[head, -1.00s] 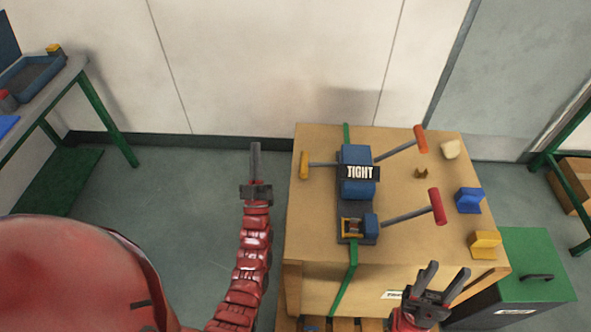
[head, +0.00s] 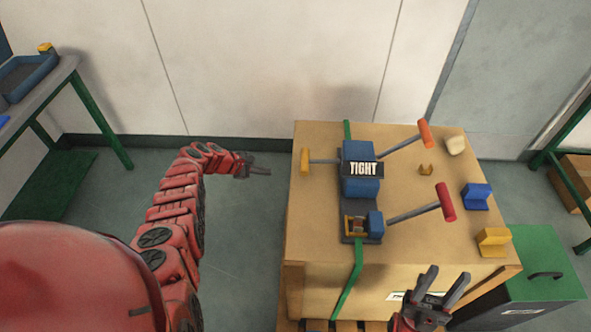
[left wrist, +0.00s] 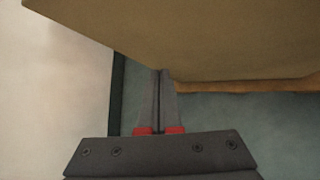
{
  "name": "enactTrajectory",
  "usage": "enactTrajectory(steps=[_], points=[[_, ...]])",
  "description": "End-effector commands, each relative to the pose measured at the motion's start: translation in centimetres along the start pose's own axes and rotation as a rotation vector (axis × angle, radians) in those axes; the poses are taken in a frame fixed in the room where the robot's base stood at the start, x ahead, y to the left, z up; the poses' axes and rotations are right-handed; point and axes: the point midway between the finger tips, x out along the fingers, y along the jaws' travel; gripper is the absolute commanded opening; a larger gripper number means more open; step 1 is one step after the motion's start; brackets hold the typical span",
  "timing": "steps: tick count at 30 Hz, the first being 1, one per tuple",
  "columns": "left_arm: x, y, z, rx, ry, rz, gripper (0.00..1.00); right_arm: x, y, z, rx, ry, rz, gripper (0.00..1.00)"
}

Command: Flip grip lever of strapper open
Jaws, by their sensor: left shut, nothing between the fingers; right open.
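The strapper (head: 360,180) is a blue and dark grey tool on the wooden crate, with a "TIGHT" label on it. A green strap (head: 347,285) runs under it and over the crate's front edge. Levers with an orange grip (head: 425,133) and a red grip (head: 445,202) stick out to its right. A short lever with a yellow grip (head: 305,162) sticks out to its left. My left gripper (head: 268,171) is shut and empty, left of the crate and apart from the yellow grip. It also shows in the left wrist view (left wrist: 160,72). My right gripper (head: 449,274) is open and empty by the crate's front edge.
On the crate (head: 310,225) lie a blue block (head: 476,197), a yellow block (head: 493,241), a cream lump (head: 456,146) and a small brown piece (head: 426,170). A green-lidded box (head: 540,262) stands at right. The floor left of the crate is free.

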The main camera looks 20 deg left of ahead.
Motion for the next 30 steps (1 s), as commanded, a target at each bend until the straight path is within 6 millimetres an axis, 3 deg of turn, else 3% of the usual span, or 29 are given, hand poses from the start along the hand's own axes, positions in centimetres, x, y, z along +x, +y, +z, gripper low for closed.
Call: enactTrajectory(steps=[6, 12, 23, 30], points=[[-6.9, -0.8, 7.4, -0.203, -0.324, -0.206, 0.00, -0.9, 0.0, 0.1, 0.000, 0.000, 0.000, 0.47], [-11.4, -1.2, 11.3, -0.273, -0.477, -0.316, 0.00, -1.1, -0.1, 0.2, 0.000, 0.000, 0.000, 0.47], [-12.2, -1.3, 11.9, -0.282, -0.502, -0.335, 0.00, -1.1, -0.1, 0.2, 0.000, 0.000, 0.000, 0.47], [-11.0, -1.7, 12.8, -0.282, -0.501, -0.337, 0.00, -0.3, 0.0, 0.1, 0.000, 0.000, 0.000, 0.47]])
